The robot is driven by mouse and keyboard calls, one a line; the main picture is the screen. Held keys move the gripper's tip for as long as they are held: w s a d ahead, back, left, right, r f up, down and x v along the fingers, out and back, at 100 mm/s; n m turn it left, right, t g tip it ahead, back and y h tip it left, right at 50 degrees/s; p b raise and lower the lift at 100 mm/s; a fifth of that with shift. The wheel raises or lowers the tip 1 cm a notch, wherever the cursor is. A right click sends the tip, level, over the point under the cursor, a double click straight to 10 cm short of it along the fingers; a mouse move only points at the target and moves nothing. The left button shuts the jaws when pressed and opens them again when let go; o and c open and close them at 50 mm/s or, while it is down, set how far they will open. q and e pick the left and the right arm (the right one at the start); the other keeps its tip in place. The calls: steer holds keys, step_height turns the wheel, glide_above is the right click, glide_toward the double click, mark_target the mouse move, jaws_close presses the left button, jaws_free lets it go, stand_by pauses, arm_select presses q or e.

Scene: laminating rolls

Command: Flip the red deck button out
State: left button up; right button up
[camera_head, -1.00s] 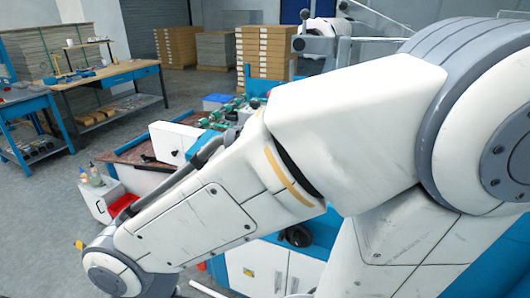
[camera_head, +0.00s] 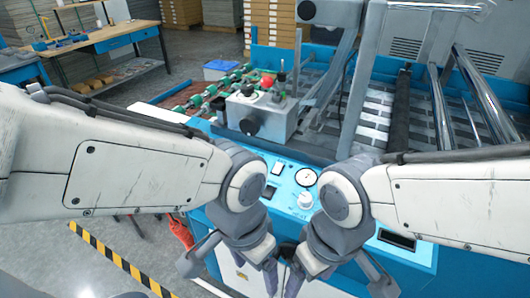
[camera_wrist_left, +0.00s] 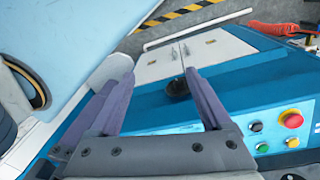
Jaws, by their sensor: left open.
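In the head view a red knob (camera_head: 268,81) stands on top of a grey control box (camera_head: 262,112) on the blue machine. In the left wrist view a red mushroom button (camera_wrist_left: 292,120) on a yellow collar sits on a blue panel at the lower right. I cannot tell whether these are the same button. My left gripper (camera_head: 268,277) points down in front of the machine; in the left wrist view its fingers (camera_wrist_left: 157,75) are apart and empty, left of the red button. My right gripper (camera_head: 294,280) hangs beside it, its opening unclear.
A blue deck panel (camera_head: 287,185) with a dial and white knob lies behind the grippers. Green and black buttons (camera_wrist_left: 262,148) neighbour the red button. Metal rollers (camera_head: 380,105) stand at the right. Yellow-black tape (camera_head: 115,257) marks open floor at the left.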

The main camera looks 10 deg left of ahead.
arm_select(q)
steer(key=w+a+r+n+p, duration=0.1)
steer(key=w+a+r+p, duration=0.2)
steer(key=w, duration=0.6)
steer(key=w+a+r+n+p, duration=0.1)
steer(key=w+a+r+p, duration=0.1)
steer(key=w+p, duration=0.5)
steer(key=w+a+r+p, duration=0.2)
steer(key=w+a+p, duration=0.1)
steer(key=w, duration=0.7)
steer(key=w+a+f+n+y+p, duration=0.1)
steer(key=w+a+f+p, duration=0.1)
steer(key=w+a, duration=0.35)
steer(key=f+p, duration=0.1)
steer(key=f, duration=0.2)
steer(key=f+p, duration=0.1)
steer(key=f, duration=0.2)
steer(key=f+p, duration=0.1)
steer(key=f, duration=0.3)
steer(key=shift+s+a+f, duration=0.1)
steer(key=shift+s+a, duration=0.1)
steer(key=shift+s, duration=0.15)
